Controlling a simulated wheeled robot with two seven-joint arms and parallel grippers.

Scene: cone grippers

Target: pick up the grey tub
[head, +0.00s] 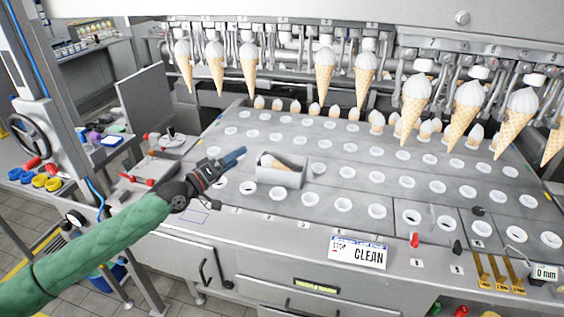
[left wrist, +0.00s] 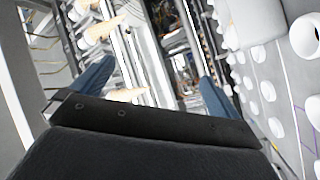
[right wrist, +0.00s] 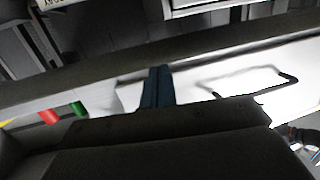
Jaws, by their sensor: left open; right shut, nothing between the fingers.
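The grey tub (head: 281,177) is an open rectangular box on the perforated grey machine deck, near the middle of the head view.
Rows of white-ringed holes (head: 344,205) cover the deck around the tub. Several cones (head: 325,76) hang from grippers along the back. A CLEAN sign (head: 358,252) stands on the front edge. Brass pieces (head: 497,272) and a small gauge (head: 544,271) are at front right.

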